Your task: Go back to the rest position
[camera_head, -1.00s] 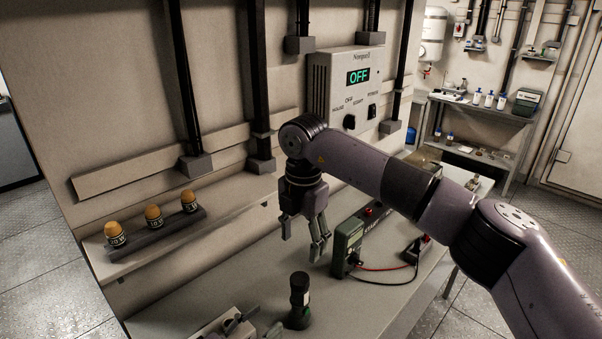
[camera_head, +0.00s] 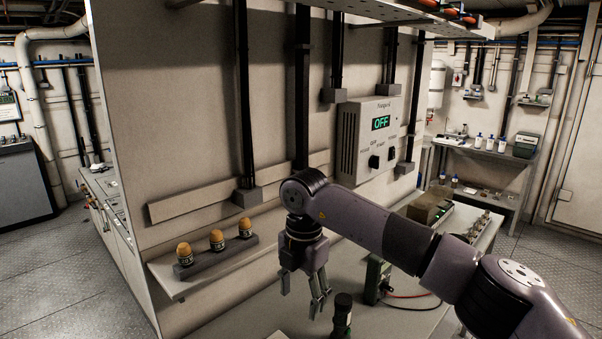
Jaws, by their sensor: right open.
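My right gripper (camera_head: 302,291) hangs from the right arm, pointing down above the workbench. Its fingers are apart and nothing is between them. The arm reaches in from the lower right. The gripper is just left of a green meter (camera_head: 376,279) and above and left of a dark upright cylinder (camera_head: 342,312), whose lower end is cut off by the picture's bottom edge. My left gripper is out of view.
A shelf (camera_head: 176,291) at left holds a rack with several orange-capped items (camera_head: 217,240). A control box (camera_head: 370,140) reading OFF is on the panel behind. A tan box (camera_head: 429,208) stands on the bench at right. Open floor (camera_head: 60,270) lies at far left.

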